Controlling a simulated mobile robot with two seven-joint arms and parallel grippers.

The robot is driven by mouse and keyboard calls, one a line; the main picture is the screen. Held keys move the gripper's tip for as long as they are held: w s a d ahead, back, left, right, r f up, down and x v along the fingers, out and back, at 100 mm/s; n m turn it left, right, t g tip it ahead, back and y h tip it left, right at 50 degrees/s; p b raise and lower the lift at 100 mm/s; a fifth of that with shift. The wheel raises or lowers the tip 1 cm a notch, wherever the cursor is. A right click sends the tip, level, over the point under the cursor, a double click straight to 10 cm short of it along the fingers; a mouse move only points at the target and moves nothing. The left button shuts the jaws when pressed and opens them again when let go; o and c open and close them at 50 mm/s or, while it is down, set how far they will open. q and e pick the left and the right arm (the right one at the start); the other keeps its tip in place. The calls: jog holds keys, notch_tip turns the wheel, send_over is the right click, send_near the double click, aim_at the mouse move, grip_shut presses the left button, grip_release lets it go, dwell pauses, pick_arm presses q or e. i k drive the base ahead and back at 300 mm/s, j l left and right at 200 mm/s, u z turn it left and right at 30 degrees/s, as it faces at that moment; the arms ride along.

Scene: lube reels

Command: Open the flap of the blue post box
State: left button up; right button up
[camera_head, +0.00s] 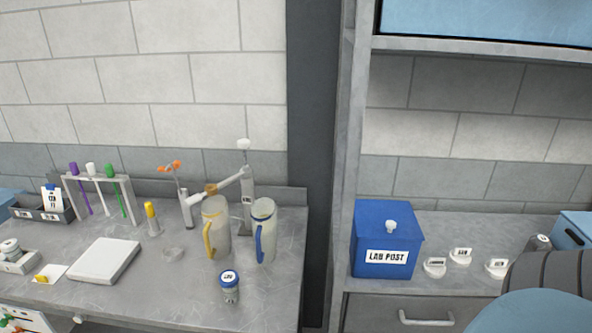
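The blue post box (384,243) stands on the right-hand counter, against the grey upright panel. Its front has a white label reading LAB POST. A small white knob (390,226) sits at the upper front edge of the box. The sloping blue top looks closed, with no gap visible. Neither of my grippers shows in the head view.
Several small white labelled holders (461,256) stand right of the box. A drawer handle (426,319) is below. Two jugs (216,230), a lidded jar (229,287) and a tube rack (100,200) are on the left bench. A grey upright panel separates the two counters.

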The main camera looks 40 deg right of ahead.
aim_at(375, 220)
jog(key=z, duration=2.6)
